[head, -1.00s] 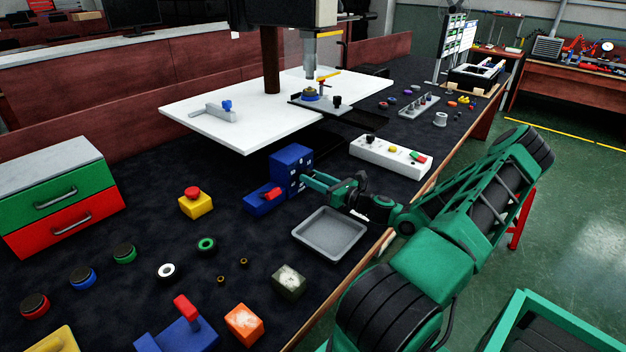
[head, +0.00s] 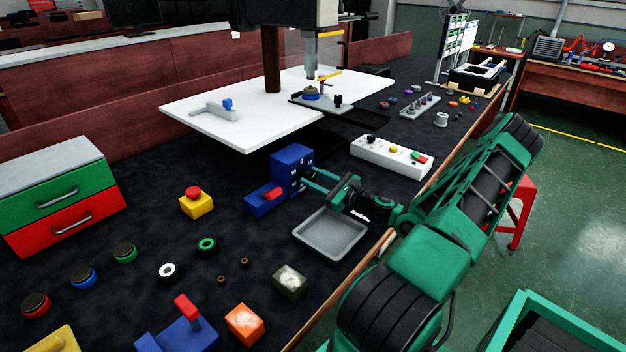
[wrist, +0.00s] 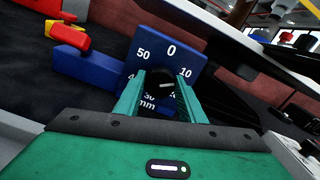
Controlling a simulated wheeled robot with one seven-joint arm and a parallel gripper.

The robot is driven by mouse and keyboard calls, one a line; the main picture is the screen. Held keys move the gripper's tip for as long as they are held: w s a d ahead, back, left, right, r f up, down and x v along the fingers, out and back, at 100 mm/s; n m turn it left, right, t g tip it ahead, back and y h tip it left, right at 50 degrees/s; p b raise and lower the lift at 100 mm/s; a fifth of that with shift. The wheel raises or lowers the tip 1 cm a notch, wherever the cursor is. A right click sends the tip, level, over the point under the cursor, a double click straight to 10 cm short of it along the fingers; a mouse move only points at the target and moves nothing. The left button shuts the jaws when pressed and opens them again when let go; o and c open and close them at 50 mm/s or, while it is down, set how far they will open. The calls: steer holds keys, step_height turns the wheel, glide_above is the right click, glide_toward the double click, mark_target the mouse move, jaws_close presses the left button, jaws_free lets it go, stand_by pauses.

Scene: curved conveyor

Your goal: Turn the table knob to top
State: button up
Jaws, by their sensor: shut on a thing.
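The blue dial block (head: 291,160) stands on the dark table in the head view. Its numbered face shows in the wrist view (wrist: 191,62), with 0 uppermost, 50 to the left and 10 to the right. The lower numbers are partly covered by my fingers. The black knob (wrist: 158,84) sits in the middle of this face, with a small light mark whose pointing direction I cannot tell surely. My gripper (head: 308,181) has its green fingers on either side of the knob, shut on it. The wrist view shows the fingers (wrist: 162,88) too.
A blue base with a red lever (head: 267,198) lies left of the dial block. A grey tray (head: 330,236) lies close below my wrist. A white switch box (head: 391,156) stands behind it. A yellow block with a red button (head: 195,203) is further left.

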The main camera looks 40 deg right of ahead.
steer(key=shift+s+d+f+n, duration=0.1)
steer(key=shift+d+n, duration=0.05)
steer(key=shift+n, duration=0.35)
steer(key=o, duration=1)
steer(key=shift+o, duration=0.2)
steer(key=s, duration=0.3)
steer(key=s+d, duration=0.1)
steer(key=s, duration=0.6)
steer(key=shift+s+d, duration=0.2)
steer(key=shift+s, duration=0.1)
